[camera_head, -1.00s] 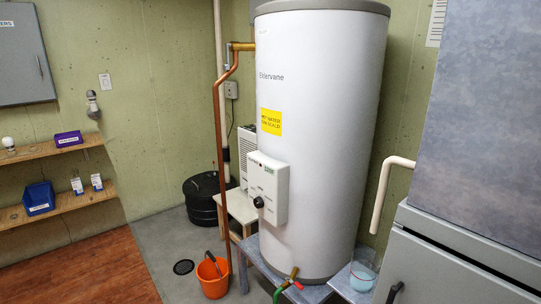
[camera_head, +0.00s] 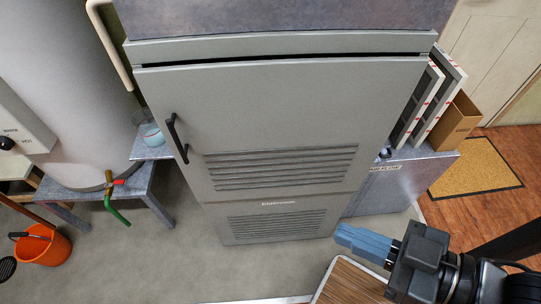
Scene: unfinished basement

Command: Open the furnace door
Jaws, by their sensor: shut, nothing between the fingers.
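The furnace door (camera_head: 275,110) is a grey panel with louvred slots in its lower part, and it looks closed. Its black bar handle (camera_head: 177,138) is upright near the door's left edge. A second louvred panel (camera_head: 278,225) lies below the door. My gripper (camera_head: 338,236) is at the lower right, with its blue fingers shut and empty, pointing left. It is well to the right of and below the handle in the picture, apart from the door.
The white water heater (camera_head: 60,90) stands at left on a grey stand (camera_head: 110,190). An orange bucket (camera_head: 42,245) is on the floor. Framed filters (camera_head: 432,100) and a cardboard box (camera_head: 455,125) are at right. A wooden top (camera_head: 350,285) lies below my gripper. Floor before the furnace is clear.

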